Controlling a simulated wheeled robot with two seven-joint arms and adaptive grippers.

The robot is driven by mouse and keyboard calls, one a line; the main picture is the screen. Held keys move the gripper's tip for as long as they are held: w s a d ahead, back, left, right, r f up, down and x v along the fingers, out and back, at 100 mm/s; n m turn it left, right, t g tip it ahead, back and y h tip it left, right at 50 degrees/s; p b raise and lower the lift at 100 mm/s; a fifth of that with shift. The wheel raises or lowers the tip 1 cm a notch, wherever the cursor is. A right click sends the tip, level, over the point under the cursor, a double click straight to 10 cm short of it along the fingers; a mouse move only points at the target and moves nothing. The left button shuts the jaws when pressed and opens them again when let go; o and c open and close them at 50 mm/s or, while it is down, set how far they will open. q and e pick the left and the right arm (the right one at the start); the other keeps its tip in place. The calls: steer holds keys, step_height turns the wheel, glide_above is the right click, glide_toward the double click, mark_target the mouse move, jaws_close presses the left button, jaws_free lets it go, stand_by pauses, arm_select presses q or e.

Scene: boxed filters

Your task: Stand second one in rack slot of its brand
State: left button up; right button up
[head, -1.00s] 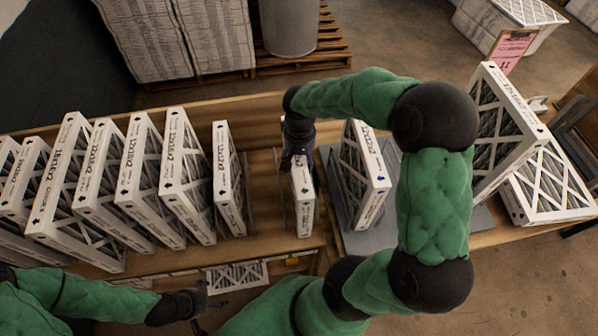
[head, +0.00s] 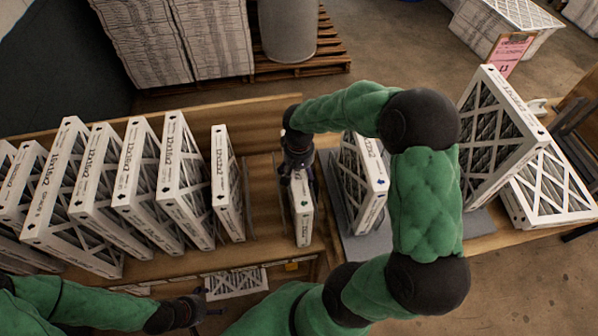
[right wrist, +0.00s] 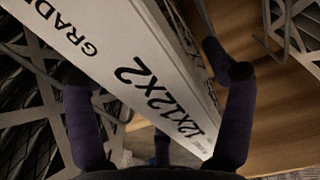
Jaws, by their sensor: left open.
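A white boxed filter (head: 302,222) with pleats and a lattice face stands on edge in the wooden rack (head: 265,215), right of the row. My right gripper (head: 298,172) is at its far upper end. In the right wrist view the gripper (right wrist: 160,95) has its fingers spread either side of the filter edge (right wrist: 150,70) marked 12X12X2, which runs diagonally between them; contact is unclear. Another filter (head: 362,185) stands on a grey board (head: 362,243), partly behind my right arm. My left gripper (head: 205,308) is open and empty at the rack's front edge.
Several filters (head: 135,185) stand leaning in a row on the left. At the right, one filter (head: 500,135) stands tilted beside one lying flatter (head: 552,185). A pink sign (head: 508,52) is behind. Wire dividers (right wrist: 280,30) stand near the right gripper.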

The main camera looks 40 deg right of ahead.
steer(key=shift+r, duration=0.15)
step_height(320, 180, up, 12)
steer(key=shift+r+p, duration=0.1)
steer(key=shift+p, duration=1)
